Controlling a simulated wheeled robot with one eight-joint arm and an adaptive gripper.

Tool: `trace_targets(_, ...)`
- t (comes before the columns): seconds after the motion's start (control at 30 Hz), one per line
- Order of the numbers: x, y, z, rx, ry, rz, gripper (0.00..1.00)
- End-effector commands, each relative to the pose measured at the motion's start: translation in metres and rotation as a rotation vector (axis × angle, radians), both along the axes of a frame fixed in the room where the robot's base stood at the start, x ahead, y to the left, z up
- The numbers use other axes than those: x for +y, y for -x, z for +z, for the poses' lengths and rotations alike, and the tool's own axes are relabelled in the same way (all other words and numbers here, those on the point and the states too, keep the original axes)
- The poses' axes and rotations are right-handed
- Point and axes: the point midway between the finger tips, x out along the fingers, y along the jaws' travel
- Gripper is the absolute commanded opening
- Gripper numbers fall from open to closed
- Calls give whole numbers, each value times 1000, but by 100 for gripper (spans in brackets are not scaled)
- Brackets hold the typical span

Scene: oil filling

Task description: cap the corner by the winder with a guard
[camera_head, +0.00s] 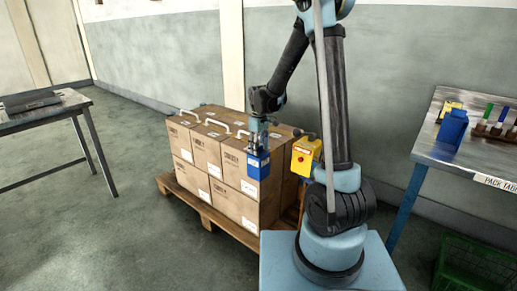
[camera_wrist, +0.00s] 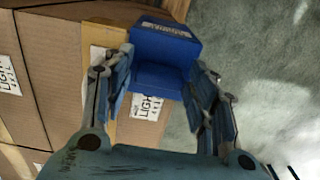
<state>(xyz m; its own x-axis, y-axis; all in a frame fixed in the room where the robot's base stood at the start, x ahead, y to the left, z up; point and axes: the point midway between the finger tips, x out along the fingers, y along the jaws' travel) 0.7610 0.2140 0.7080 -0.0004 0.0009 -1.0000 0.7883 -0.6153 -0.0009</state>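My gripper (camera_head: 258,148) is shut on a blue corner guard (camera_head: 258,165) with a small white label. In the head view the guard overlaps the upper front corner of the carton stack (camera_head: 207,150). In the wrist view the guard (camera_wrist: 165,60) sits between both fingers of my gripper (camera_wrist: 160,85), over a carton edge with floor beyond. I cannot tell whether it touches the carton. A yellow box (camera_head: 305,156) with a red button, possibly the winder, is just right of the guard. Part of the stack is hidden behind my arm.
The cartons have white handles and stand on a wooden pallet (camera_head: 212,213). The pack table (camera_head: 428,148) at right bears another blue piece (camera_head: 453,128) and several coloured items. A green crate (camera_head: 470,265) is below. A table (camera_head: 30,120) stands left; floor between is clear.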

Motion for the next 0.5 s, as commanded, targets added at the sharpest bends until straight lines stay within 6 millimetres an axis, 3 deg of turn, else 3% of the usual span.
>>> trace_targets(0.5,0,0,9,0,0,0,66)
